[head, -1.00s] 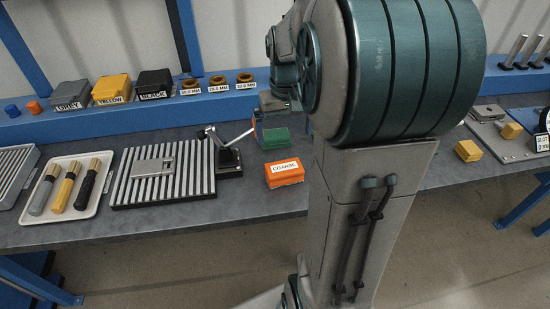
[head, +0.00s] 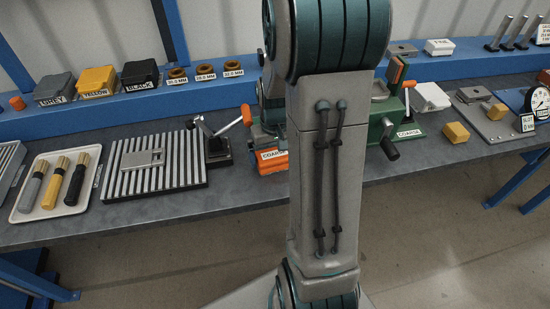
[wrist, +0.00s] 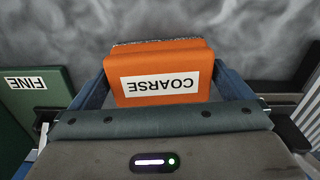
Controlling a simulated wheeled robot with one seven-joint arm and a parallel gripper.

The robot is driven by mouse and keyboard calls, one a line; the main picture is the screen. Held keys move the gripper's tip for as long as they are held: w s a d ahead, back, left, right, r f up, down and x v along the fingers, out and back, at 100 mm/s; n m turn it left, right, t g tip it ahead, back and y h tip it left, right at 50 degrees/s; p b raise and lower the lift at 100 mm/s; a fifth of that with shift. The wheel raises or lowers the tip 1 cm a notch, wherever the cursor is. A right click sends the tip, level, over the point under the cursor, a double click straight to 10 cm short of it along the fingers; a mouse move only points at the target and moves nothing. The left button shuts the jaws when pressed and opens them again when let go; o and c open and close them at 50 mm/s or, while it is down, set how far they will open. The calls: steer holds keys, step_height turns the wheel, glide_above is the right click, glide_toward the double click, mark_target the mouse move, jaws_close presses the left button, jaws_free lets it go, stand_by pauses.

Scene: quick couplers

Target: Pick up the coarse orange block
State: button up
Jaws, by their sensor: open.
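The coarse orange block (wrist: 163,92) lies on the grey bench. Its white COARSE label shows upside down in the wrist view. My gripper (wrist: 162,78) is open, with one blue finger on each side of the block. I cannot tell whether either finger touches it. In the head view the block (head: 271,167) is partly hidden by my arm, and my fingers cannot be made out clearly there.
A green FINE block (wrist: 30,105) is at the left in the wrist view. A green device (head: 400,125) stands right of my arm.

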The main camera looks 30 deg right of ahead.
mark_target(275, 154)
steer(key=shift+f, duration=0.2)
steer(key=c, duration=0.8)
steer(key=shift+r, duration=0.1)
steer(key=shift+r, duration=0.55)
step_height(275, 154, up, 3)
steer(key=shift+f, duration=0.1)
steer(key=s+a+r, duration=0.1)
steer(key=s+r, duration=0.1)
steer(key=s, duration=0.1)
steer(key=s+a+r, duration=0.1)
steer(key=s+r, duration=0.1)
steer(key=s, duration=0.2)
steer(key=s+a+r+b, duration=0.1)
steer(key=s+r, duration=0.2)
steer(key=s, duration=0.1)
steer(key=shift+s+a, duration=0.1)
steer(key=shift+a, duration=0.1)
